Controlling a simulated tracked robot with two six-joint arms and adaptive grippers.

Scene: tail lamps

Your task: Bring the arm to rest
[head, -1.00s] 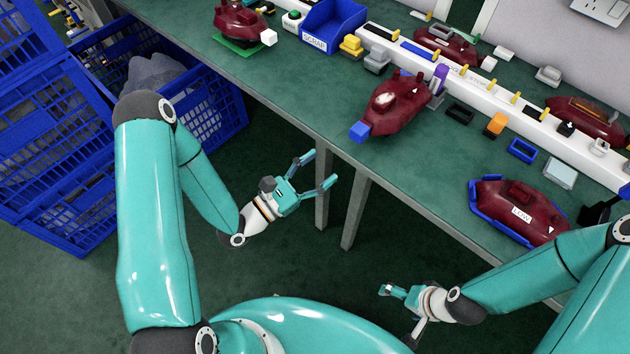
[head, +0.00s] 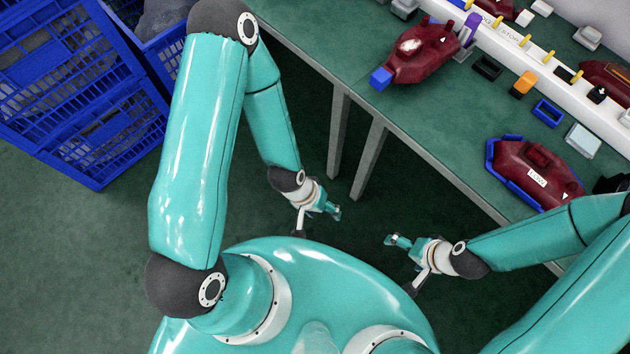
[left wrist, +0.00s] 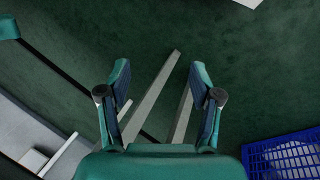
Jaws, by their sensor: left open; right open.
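My left gripper (head: 333,211) hangs below the table's height, in front of the table's legs, over the green floor. In the left wrist view its two fingers (left wrist: 160,105) stand apart with nothing between them but floor and table legs beyond. My right gripper (head: 392,241) is to the right of it, also low and clear of the table edge; nothing shows in it. Its fingers are small in the head view.
Blue crates (head: 95,140) stand at the left. A blue crate (left wrist: 285,158) shows in the left wrist view. Floor between is free.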

